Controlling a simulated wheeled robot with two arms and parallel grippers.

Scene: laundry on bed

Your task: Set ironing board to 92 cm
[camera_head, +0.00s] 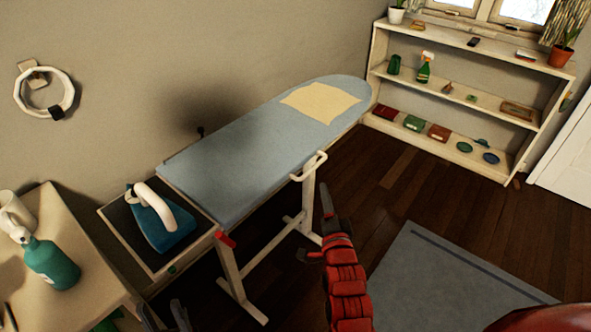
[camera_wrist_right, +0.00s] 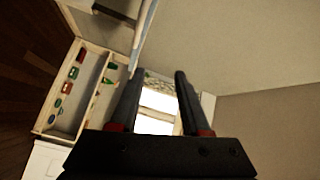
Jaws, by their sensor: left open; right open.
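The ironing board (camera_head: 235,145) has a blue-grey top on white legs and stands along the wall in the head view. A small red lever (camera_head: 226,239) sits under its near end. A white looped handle (camera_head: 308,166) sticks out at its right side. My right gripper (camera_head: 318,230) is right of the board's legs, below the handle and apart from the lever. In the right wrist view its two fingers (camera_wrist_right: 155,88) are spread with nothing between them. My left gripper (camera_head: 168,318) shows partly at the bottom edge, open, below the iron tray.
A teal iron (camera_head: 160,225) rests on the tray at the board's near end. A folded yellow cloth (camera_head: 320,102) lies on the board. A side table (camera_head: 85,222) holds a green bottle (camera_head: 52,263). A shelf (camera_head: 480,95) stands at back right. A grey rug (camera_head: 430,285) covers the floor.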

